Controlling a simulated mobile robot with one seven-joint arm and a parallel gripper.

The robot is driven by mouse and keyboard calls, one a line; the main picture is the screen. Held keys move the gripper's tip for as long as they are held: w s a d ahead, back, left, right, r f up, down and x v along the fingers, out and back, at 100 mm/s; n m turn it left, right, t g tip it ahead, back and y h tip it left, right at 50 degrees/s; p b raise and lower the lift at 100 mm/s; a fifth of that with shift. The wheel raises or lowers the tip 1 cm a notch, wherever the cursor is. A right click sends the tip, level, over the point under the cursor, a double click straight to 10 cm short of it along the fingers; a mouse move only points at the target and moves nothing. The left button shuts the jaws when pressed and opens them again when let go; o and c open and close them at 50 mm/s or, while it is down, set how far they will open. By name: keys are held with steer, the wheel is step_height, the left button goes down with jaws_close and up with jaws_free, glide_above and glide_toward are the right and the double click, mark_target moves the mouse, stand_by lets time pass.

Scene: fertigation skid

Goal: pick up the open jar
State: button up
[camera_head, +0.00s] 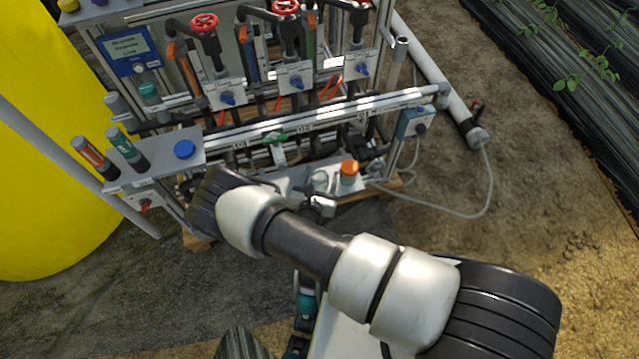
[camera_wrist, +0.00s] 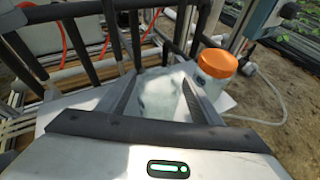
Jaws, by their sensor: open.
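The open jar (camera_head: 320,179) is a small clear jar without a lid, standing on a light tray (camera_head: 292,185) low at the front of the skid. In the wrist view the open jar (camera_wrist: 160,97) shows pale and blurred between my two fingers. My gripper (camera_head: 323,198) is open, close in front of the jar in the head view. In the wrist view my gripper (camera_wrist: 160,98) has one finger on each side of the jar. I cannot tell whether either finger touches it. The jar's lower part is hidden.
A jar with an orange lid (camera_head: 349,172) stands just right of the open jar; it also shows in the wrist view (camera_wrist: 216,68). Black pipes (camera_wrist: 85,50) rise behind. A grey hose (camera_head: 485,205) lies on the ground at right, where the soil is mostly clear.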

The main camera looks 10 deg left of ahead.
steer(key=x, duration=0.2)
steer(key=shift+w+f, duration=0.15)
steer(key=shift+w, duration=0.1)
steer(key=shift+s, duration=0.1)
steer(key=c, duration=1.1)
